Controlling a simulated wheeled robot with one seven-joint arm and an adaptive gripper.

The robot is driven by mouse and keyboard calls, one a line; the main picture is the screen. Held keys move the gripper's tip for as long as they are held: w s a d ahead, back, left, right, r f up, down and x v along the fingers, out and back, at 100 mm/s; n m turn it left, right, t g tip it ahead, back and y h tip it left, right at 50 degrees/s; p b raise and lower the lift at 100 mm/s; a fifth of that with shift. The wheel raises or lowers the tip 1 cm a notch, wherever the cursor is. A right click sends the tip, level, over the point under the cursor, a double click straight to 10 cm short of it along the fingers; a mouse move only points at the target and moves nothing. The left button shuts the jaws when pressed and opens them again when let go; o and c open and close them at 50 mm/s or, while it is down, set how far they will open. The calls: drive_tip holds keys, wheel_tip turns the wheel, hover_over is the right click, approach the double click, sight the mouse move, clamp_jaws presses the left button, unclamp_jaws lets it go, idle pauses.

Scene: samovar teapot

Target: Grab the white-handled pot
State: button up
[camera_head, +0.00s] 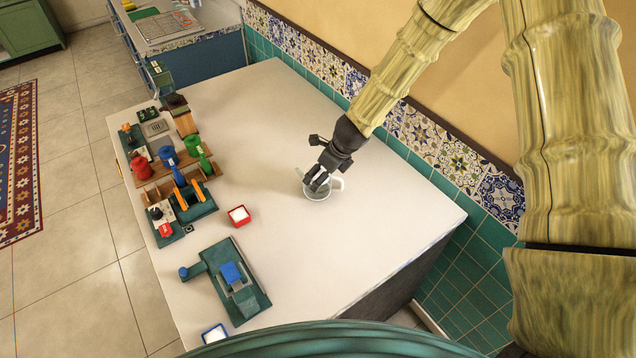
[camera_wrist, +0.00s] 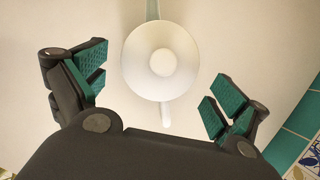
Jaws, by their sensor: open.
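The pot (camera_head: 318,193) stands on the white counter (camera_head: 270,125), with a white handle at its right in the head view. In the wrist view the pot (camera_wrist: 160,62) is seen from above, round and white with a knob in the middle. A spout-like part points up in that view, and the handle points down toward my gripper's palm. My gripper (camera_head: 318,182) is open right above the pot. In the wrist view the fingers of my gripper (camera_wrist: 158,92) stand wide apart, left and right of the pot, with a gap on each side.
Several coloured gadgets (camera_head: 165,165) crowd the counter's left edge. A small red-rimmed box (camera_head: 239,215) and a green device with a blue block (camera_head: 232,278) stand left of the pot. A tiled wall (camera_head: 440,150) runs behind it. The counter around the pot is clear.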

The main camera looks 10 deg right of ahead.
drive_tip(key=shift+s+p+x, duration=0.15)
drive_tip(key=shift+p+x, duration=0.3)
drive_tip(key=shift+x, duration=0.25)
drive_tip(key=shift+s+p+x, duration=0.1)
drive_tip(key=shift+p+x, duration=0.35)
drive_tip(key=shift+x, duration=1.5)
drive_tip(key=c, duration=1.3)
